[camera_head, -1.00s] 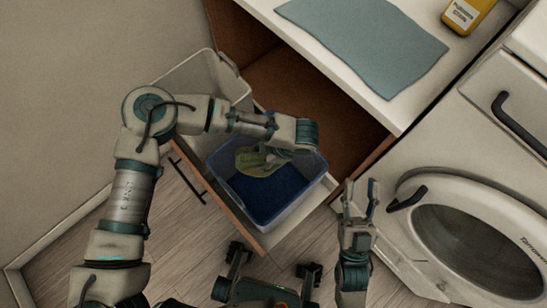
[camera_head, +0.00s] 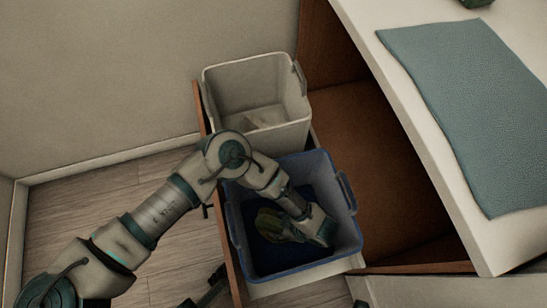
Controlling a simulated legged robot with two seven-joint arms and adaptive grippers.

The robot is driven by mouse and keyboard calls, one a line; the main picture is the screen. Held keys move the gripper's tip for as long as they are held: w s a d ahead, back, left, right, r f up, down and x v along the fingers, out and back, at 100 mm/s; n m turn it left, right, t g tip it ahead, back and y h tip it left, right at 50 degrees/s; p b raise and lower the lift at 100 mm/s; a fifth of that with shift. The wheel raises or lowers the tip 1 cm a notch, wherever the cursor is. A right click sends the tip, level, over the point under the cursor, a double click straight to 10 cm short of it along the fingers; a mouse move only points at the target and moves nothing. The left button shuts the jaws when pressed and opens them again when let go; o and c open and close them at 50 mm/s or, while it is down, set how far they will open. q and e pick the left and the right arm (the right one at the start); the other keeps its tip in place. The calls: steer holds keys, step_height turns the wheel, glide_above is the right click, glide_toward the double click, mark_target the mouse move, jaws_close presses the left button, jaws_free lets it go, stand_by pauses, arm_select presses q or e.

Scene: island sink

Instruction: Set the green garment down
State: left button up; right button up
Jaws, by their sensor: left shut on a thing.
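The green garment (camera_head: 272,224) shows as a small crumpled green and yellowish patch inside the blue bin (camera_head: 294,273). My left gripper (camera_head: 290,230) reaches down into this bin and is shut on the garment. My wrist and hand hide part of the garment and the fingertips. Dark blue material lies on the bin's bottom; I cannot tell whether the garment touches it.
A white bin (camera_head: 255,88) stands behind the blue bin in the same pulled-out drawer (camera_head: 233,262). The open cabinet (camera_head: 385,150) is to the right. A grey-blue mat (camera_head: 465,100) lies on the white counter (camera_head: 405,88). Wooden floor is free at left.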

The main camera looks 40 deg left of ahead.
mark_target(268, 221)
arm_select(q)
steer(key=shift+f, duration=0.7)
steer(key=shift+s+a+r, duration=0.15)
steer(key=shift+a+r, duration=0.05)
steer(key=shift+a, duration=0.1)
steer(key=a, duration=0.3)
steer(key=shift+s+a+r+p, duration=0.1)
steer(key=shift+s+a+p, duration=0.2)
steer(key=shift+s, duration=0.1)
steer(key=shift+d+f+b, duration=0.2)
steer(key=shift+f+b, duration=0.1)
steer(key=shift+f, duration=0.4)
steer(key=shift+c, duration=0.5)
steer(key=o, duration=1.3)
steer(key=shift+s, duration=0.1)
steer(key=shift+o, duration=0.5)
